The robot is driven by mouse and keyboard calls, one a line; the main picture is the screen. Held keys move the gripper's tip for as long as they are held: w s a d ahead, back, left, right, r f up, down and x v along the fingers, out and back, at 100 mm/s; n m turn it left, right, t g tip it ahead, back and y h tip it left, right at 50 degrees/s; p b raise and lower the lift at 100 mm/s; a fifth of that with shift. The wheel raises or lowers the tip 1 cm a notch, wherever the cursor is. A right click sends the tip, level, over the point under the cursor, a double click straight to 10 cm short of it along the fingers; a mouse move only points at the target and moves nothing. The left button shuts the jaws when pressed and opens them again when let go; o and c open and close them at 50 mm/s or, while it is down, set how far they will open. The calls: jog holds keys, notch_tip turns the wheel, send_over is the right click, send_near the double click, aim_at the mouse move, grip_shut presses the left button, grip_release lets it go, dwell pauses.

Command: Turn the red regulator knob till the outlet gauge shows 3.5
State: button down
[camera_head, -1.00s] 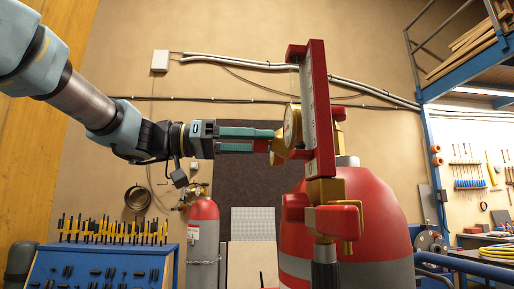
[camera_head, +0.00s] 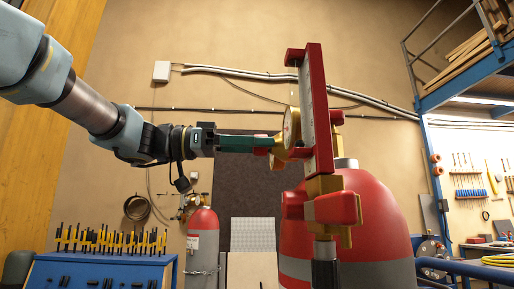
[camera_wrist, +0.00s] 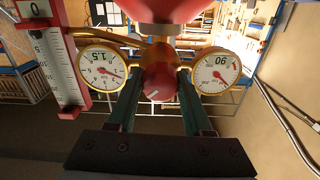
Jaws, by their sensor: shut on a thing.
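My gripper (camera_head: 270,143) reaches in from the left, its green fingers shut on the red regulator knob (camera_wrist: 158,82). In the wrist view the fingers lie on either side of the knob, which has a white mark on its face. In the head view one gauge (camera_head: 291,127) shows nearly edge-on, and the knob is mostly hidden by the fingers.
A tall red-framed scale (camera_head: 318,110) stands close beside the gauges; it also shows in the wrist view (camera_wrist: 48,45). The red gas cylinder (camera_head: 375,215) is below. A blue tool rack (camera_head: 105,270) and a smaller cylinder (camera_head: 203,222) stand behind.

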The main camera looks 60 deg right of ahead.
jog(key=shift+f+m+b, duration=0.2)
jog(key=shift+m+b, duration=0.35)
jog(key=shift+m, duration=0.05)
jog(key=shift+r+m+b, duration=0.2)
jog(key=shift+m+b, duration=0.2)
jog(key=shift+m, duration=0.6)
jog(key=shift+f+m+b, duration=0.15)
jog(key=shift+m+b, duration=0.7)
jog(key=shift+m, duration=0.75)
